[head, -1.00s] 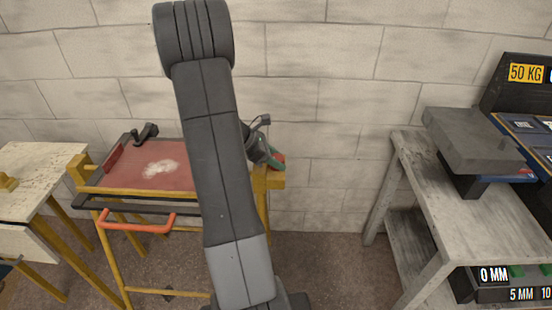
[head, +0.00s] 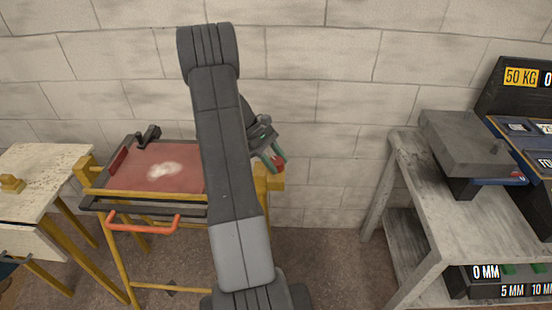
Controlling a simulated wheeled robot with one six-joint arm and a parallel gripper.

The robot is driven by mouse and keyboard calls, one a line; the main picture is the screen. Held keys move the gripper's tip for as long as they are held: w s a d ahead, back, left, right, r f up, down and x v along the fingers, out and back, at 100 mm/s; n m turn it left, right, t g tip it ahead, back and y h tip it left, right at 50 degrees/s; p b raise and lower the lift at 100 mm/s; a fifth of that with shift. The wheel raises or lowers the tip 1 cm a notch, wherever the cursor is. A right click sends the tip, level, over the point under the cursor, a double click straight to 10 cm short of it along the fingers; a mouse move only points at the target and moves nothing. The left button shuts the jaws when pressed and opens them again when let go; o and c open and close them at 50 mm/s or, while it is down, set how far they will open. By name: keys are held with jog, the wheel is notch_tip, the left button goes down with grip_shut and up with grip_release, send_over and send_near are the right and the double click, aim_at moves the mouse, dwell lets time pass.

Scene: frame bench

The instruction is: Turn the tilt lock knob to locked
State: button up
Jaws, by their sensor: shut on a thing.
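The tilt frame is a yellow stand with a red board (head: 135,178) set in a dark and yellow edging. A red and green part of the tilt lock (head: 279,164) shows at the stand's right end, above a yellow post. My gripper (head: 268,148) is at this lock, shut on the knob. The knob itself is mostly hidden by the gripper, so its exact angle cannot be read. My arm crosses in front of the board's right part and hides it.
An orange handle (head: 145,224) juts from the stand's front. A pale workbench (head: 40,165) stands at left. A grey bench (head: 425,180) at right carries a grey block (head: 465,140) and display panels. Bare floor lies between stand and right bench.

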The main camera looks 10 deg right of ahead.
jog(key=m+g+y, duration=0.1)
jog(key=m+y, duration=0.1)
jog(key=m, duration=0.1)
jog(key=m+g+y, duration=0.1)
jog(key=m+y, duration=0.1)
jog(key=m, duration=0.1)
jog(key=shift+d+p, duration=0.1)
jog(key=shift+p, duration=0.3)
jog(key=m+y, duration=0.5)
jog(key=m, duration=0.1)
jog(key=shift+r+m, duration=0.1)
jog(key=shift+m, duration=0.3)
jog(key=m+t+y, duration=0.1)
jog(key=m+y, duration=0.2)
jog(key=m, duration=0.2)
jog(key=shift+d+t+y+p, duration=0.1)
jog(key=shift+t+y+p, duration=0.25)
jog(key=shift+t+y, duration=0.05)
jog(key=m+t+y, duration=0.1)
jog(key=m+t, duration=0.1)
jog(key=m, duration=0.1)
jog(key=m+t+y, duration=0.1)
jog(key=m+t, duration=0.1)
jog(key=m, duration=0.1)
jog(key=shift+m+y, duration=0.3)
jog(key=shift+m, duration=0.1)
jog(key=o, duration=1)
